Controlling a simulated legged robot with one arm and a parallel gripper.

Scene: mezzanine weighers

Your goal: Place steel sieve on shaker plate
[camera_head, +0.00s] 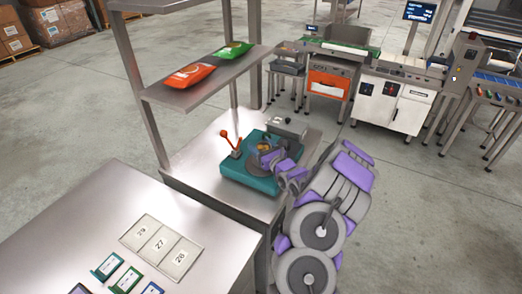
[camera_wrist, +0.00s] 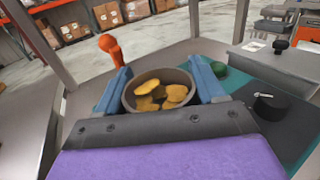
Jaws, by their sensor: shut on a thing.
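The steel sieve (camera_wrist: 160,90) is a round grey-brown pan holding several yellow chips. In the wrist view it sits between the two blue fingers of my gripper (camera_wrist: 160,88), which is shut on it. In the head view my gripper (camera_head: 265,150) is over the teal shaker base (camera_head: 236,178), and the sieve is mostly hidden by it. The dark round shaker plate (camera_head: 256,171) shows partly below the gripper. I cannot tell whether the sieve touches the plate. The sieve looks about upright.
An orange-handled lever (camera_head: 228,143) stands at the base's left, close to the left finger in the wrist view. A grey box with a black knob (camera_head: 286,127) is behind. A shelf (camera_head: 165,93) with chip bags overhangs the bench. Numbered plates (camera_head: 160,245) lie on the front table.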

